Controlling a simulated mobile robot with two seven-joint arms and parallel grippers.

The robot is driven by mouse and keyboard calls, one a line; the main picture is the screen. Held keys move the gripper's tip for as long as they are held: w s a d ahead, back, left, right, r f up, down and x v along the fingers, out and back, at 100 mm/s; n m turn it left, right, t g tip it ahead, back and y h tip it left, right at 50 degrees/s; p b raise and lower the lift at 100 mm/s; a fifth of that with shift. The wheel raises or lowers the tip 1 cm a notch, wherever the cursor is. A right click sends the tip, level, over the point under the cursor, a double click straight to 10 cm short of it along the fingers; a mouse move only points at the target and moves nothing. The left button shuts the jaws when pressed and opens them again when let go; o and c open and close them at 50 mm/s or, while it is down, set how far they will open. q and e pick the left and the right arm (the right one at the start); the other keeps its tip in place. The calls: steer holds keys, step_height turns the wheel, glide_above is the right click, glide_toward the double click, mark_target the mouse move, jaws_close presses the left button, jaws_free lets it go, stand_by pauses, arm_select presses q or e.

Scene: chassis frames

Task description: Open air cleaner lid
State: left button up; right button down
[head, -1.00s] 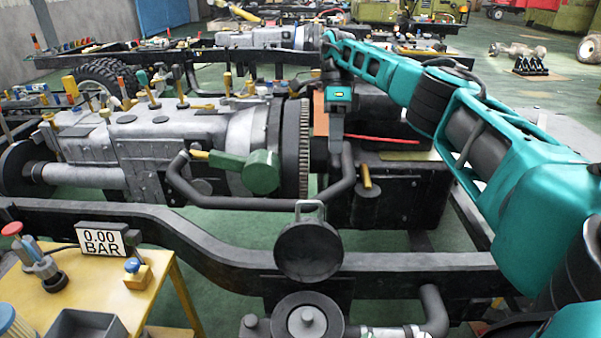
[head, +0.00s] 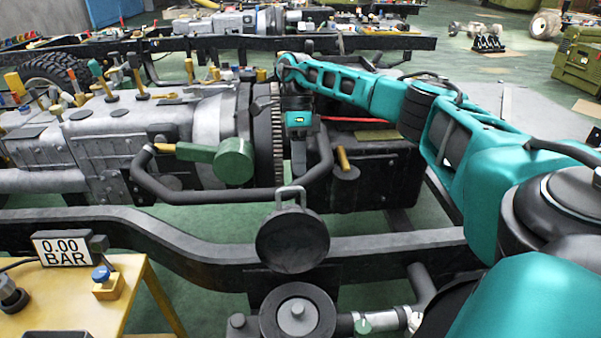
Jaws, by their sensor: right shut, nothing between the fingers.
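The air cleaner lid (head: 291,241) is a round dark disc with a grey loop handle (head: 290,195) at its top edge. It stands tilted up above the round air cleaner body (head: 297,318) at the bottom centre. The body's top shows a pale ring and a central knob. My right gripper (head: 299,150) hangs beyond the lid, above the handle in the picture. Its dark fingers look shut and hold nothing. They appear apart from the handle, though dark parts behind make their tips hard to see. My left gripper is out of view.
A black bent pipe (head: 235,195) runs behind the lid. A dark frame rail (head: 400,243) passes behind the air cleaner. A gearbox (head: 110,140) with a green cylinder (head: 235,161) lies left. A yellow table (head: 125,300) with a pressure display (head: 64,249) stands at lower left.

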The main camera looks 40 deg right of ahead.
steer(key=s+a, duration=0.2)
steer(key=s, duration=0.1)
steer(key=shift+a+r, duration=0.2)
steer(key=shift+a, duration=0.05)
stand_by(0.4)
steer(key=shift+p, duration=0.3)
